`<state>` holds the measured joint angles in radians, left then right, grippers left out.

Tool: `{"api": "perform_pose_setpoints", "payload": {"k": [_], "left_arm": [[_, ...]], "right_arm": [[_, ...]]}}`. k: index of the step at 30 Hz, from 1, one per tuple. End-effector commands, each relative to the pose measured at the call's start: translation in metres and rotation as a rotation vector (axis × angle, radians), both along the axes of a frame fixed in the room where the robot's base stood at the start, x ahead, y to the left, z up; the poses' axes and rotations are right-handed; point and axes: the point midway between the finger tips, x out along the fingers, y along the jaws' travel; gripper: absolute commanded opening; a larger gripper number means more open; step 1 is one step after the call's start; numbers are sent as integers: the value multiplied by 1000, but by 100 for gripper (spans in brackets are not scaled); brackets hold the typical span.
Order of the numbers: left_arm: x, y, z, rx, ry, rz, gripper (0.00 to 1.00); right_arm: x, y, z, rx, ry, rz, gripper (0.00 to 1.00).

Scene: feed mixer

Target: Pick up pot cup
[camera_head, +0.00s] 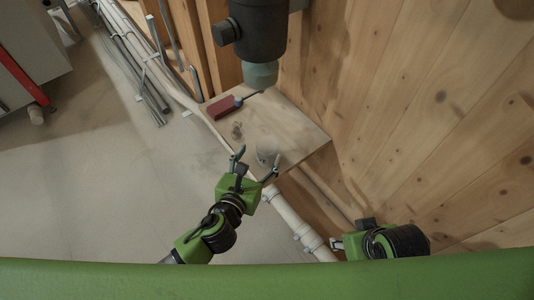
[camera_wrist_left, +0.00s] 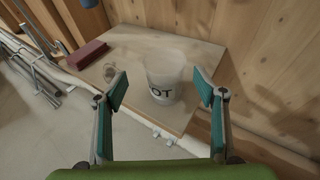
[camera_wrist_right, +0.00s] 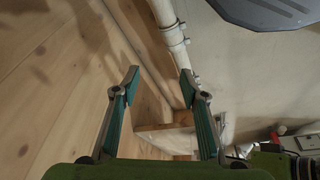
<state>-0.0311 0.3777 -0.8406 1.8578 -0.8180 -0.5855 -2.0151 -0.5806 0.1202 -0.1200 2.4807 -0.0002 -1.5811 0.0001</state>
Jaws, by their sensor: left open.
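The pot cup (camera_wrist_left: 164,78) is a pale, see-through cup with dark letters reading "OT" on its side. It stands upright on a small wooden shelf (camera_wrist_left: 203,58). In the head view the cup (camera_head: 267,157) is faint, near the shelf's front edge. My left gripper (camera_wrist_left: 160,92) is open, with its fingers on either side of the cup and visible gaps between them. In the head view my left gripper (camera_head: 255,165) reaches the shelf's near edge. My right gripper (camera_wrist_right: 158,80) is open and empty, away from the cup, facing the wooden wall and a pipe.
A dark machine with a grey-green spout (camera_head: 261,75) hangs above the shelf's back. A wooden wall (camera_head: 400,100) bounds the right. White pipes (camera_head: 290,215) run along the shelf's front.

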Motion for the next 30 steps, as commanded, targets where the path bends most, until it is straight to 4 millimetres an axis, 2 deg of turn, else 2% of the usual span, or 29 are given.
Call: {"api": "perform_pose_setpoints", "payload": {"k": [5, 8, 18, 24, 30], "left_arm": [[7, -4, -4, -3, 0, 1, 64], [14, -9, -10, -4, 0, 1, 64], [36, -21, -20, -2, 0, 2, 64], [44, -24, -21, -3, 1, 1, 64], [45, -24, -21, -3, 1, 1, 64]], "right_arm": [[10, 3, -1, 8, -38, 3, 40], [29, 8, 1, 22, -112, 9, 40], [91, 28, 28, 81, -388, 31, 40], [107, 33, 40, 98, -465, 37, 40], [108, 34, 41, 99, -472, 37, 40]]}}
